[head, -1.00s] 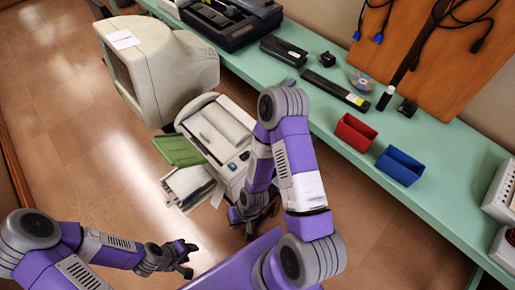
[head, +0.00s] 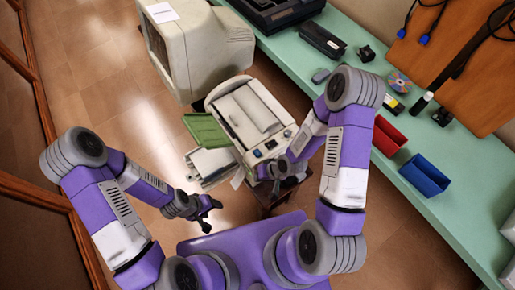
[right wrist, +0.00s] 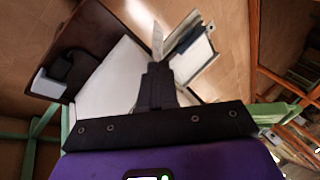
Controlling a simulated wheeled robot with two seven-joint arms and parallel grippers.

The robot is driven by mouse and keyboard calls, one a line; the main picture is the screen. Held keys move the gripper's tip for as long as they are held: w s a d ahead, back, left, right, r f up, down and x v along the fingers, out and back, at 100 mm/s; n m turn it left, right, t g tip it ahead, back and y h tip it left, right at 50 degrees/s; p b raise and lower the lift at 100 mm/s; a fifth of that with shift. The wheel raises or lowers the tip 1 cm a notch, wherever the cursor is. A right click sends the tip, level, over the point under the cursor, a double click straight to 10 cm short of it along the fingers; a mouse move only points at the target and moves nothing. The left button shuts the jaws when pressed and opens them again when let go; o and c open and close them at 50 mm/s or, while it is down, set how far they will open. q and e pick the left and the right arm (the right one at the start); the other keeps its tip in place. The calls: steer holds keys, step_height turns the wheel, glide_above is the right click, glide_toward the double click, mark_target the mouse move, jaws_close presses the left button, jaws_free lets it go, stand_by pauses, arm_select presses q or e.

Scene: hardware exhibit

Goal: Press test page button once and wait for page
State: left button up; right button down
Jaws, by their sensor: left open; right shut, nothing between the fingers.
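The printer (head: 255,105) is a pale box standing between the monitor and my arms in the head view. Its front panel has a blue patch (head: 258,153) and small dark controls (head: 271,144); I cannot tell which is the test page button. A green flap (head: 207,131) and a tray with white sheets (head: 212,165) stick out at its left. My right gripper (head: 277,183) is at the printer's front edge, partly hidden by its wrist; its shut, empty fingers show in the right wrist view (right wrist: 157,85). My left gripper (head: 207,213) is open and empty, in front of the sheet tray.
A bulky monitor (head: 205,50) stands behind the printer. The green bench (head: 465,165) at the right holds a red bin (head: 386,136), a blue bin (head: 426,175), a disc (head: 399,82) and small devices. Open floor lies to the left.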

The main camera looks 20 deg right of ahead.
steer(key=w+r, duration=0.2)
steer(key=r, duration=0.1)
steer(key=w+d+r+n+t+y+p, duration=0.1)
steer(key=w+r, duration=0.1)
steer(key=r, duration=0.1)
steer(key=w+r+t+p, duration=0.1)
steer(key=w+r, duration=0.1)
steer(key=r, duration=0.1)
steer(key=shift+w+d+n, duration=0.15)
steer(key=shift+w+n, duration=0.1)
steer(key=shift+n, duration=0.05)
step_height(320, 180, up, 6)
steer(key=w+d+n+y, duration=0.1)
steer(key=w+n, duration=0.1)
steer(key=shift+w+f+t+y+p, duration=0.15)
steer(key=shift+w+t+y+p, duration=0.05)
steer(key=shift+t+y+p, duration=0.15)
steer(key=shift+d+f, duration=0.1)
steer(key=shift+f, duration=0.05)
steer(key=b, duration=0.8)
glide_above(260, 153)
step_height(260, 153, down, 7)
steer(key=shift+f, duration=0.2)
steer(key=shift+f+b, duration=0.45)
steer(key=shift+f, duration=0.1)
steer(key=shift+f, duration=0.1)
